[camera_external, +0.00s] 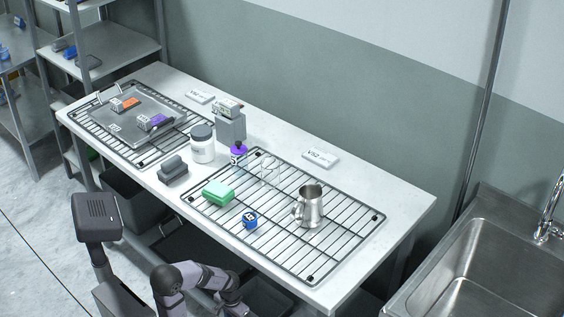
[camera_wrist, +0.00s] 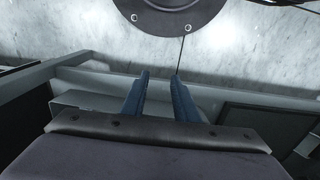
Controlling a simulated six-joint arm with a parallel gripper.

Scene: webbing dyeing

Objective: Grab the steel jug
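The steel jug (camera_external: 311,206) stands upright on the right wire rack (camera_external: 345,237) on the white table, with its handle toward the left. My gripper (camera_wrist: 160,75) shows in the wrist view as two blue fingers with a clear gap between them and nothing in the gap. In the external view my arm is low in front of the table, well away from the jug, and the gripper's fingers cannot be made out there. The jug does not show in the wrist view.
On the right rack are a green block (camera_external: 218,192), a blue item (camera_external: 250,220) and a clear glass vessel (camera_external: 268,172). Behind stand a white jar (camera_external: 202,144) and a grey device (camera_external: 230,125). A metal tray (camera_external: 130,117) lies on the left rack. A sink (camera_external: 480,262) is at right.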

